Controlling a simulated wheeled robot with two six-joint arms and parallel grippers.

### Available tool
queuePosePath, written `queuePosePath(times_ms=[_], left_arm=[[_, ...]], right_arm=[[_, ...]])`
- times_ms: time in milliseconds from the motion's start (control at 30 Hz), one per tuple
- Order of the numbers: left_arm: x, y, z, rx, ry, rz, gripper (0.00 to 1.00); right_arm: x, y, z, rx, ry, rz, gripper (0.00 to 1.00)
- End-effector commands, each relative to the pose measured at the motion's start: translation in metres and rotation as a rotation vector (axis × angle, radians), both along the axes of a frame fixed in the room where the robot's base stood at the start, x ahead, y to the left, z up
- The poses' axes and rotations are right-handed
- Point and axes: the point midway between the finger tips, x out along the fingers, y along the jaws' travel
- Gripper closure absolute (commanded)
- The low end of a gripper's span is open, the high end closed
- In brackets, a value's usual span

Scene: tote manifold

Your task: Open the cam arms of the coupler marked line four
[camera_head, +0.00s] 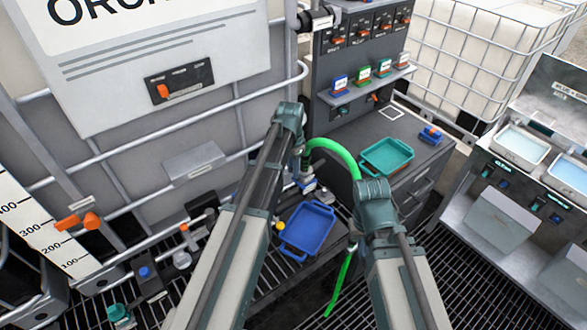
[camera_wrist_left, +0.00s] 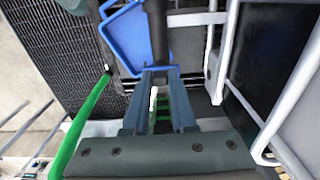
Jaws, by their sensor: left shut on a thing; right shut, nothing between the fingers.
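My left gripper (camera_wrist_left: 160,72) is shut on a dark narrow piece (camera_wrist_left: 157,35) in the left wrist view. I cannot tell whether it is a cam arm. In the head view this gripper (camera_head: 303,172) is mostly behind my arm, near a small grey and blue fitting (camera_head: 309,186) behind the blue tray. A green hose (camera_head: 338,152) arches from beside it to the right; it also shows in the left wrist view (camera_wrist_left: 85,125). No line four marking is readable. My right gripper (camera_head: 352,242) is partly visible, shut and empty, close to the hanging hose.
A teal tray (camera_head: 386,158) and a small blue and orange item (camera_head: 431,134) lie on the grey cabinet (camera_head: 424,152). Metal tank rails (camera_head: 165,132) run along the left. Two tubs stand on the right bench.

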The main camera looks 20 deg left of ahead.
Motion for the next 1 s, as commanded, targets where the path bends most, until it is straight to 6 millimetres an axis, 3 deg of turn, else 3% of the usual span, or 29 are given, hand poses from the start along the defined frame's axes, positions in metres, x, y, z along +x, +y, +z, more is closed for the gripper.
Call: queuePosePath(times_ms=[367, 1000], left_arm=[[-0.017, 0.009, -0.011, -0.169, -0.215, 0.004, 1.00], [-0.030, 0.021, -0.037, -0.511, -0.652, 0.002, 1.00]], right_arm=[[0.000, 0.000, -0.021, -0.001, 0.000, 0.004, 1.00], [0.000, 0.000, -0.114, -0.001, 0.000, 0.005, 1.00]])
